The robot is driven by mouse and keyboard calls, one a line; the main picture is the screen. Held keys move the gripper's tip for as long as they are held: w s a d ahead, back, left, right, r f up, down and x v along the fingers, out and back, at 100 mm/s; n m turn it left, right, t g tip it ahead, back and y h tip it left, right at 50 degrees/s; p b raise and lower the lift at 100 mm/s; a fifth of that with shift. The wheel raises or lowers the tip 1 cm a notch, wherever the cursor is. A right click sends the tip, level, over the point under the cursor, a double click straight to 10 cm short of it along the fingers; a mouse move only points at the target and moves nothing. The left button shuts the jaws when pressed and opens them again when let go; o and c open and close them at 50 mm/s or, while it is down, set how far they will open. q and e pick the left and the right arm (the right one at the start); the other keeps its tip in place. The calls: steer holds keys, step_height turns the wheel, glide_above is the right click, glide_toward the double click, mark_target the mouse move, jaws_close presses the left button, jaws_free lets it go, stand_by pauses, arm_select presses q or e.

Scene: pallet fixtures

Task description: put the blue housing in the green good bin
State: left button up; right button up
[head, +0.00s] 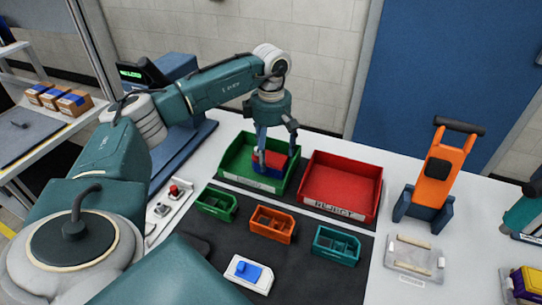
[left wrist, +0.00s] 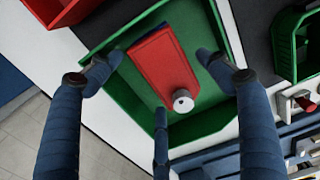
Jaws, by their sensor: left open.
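The green good bin (head: 229,174) stands at the back of the table, left of the red reject bin; its wall also shows in the left wrist view (left wrist: 100,125). Inside it lies a block with a red top and blue lower side (head: 269,182). In the left wrist view the block's red top (left wrist: 160,62) carries a round grey knob, and it lies tilted on the bin floor. I take this to be the blue housing. My left gripper (head: 277,148) points down over the bin; its fingers (left wrist: 158,78) are spread apart around the block, holding nothing.
The red reject bin (head: 341,199) stands close on the right. Small green (head: 216,203), orange (head: 271,224) and teal (head: 336,244) bins sit in front on a dark mat. A white fixture with a blue piece (head: 248,273) lies nearer. An orange stand (head: 435,175) rises at right.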

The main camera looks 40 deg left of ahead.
arm_select(q)
step_height(320, 180, up, 11)
steer(key=b, duration=0.1)
steer(key=shift+f+b, duration=0.2)
steer(key=shift+b, duration=0.2)
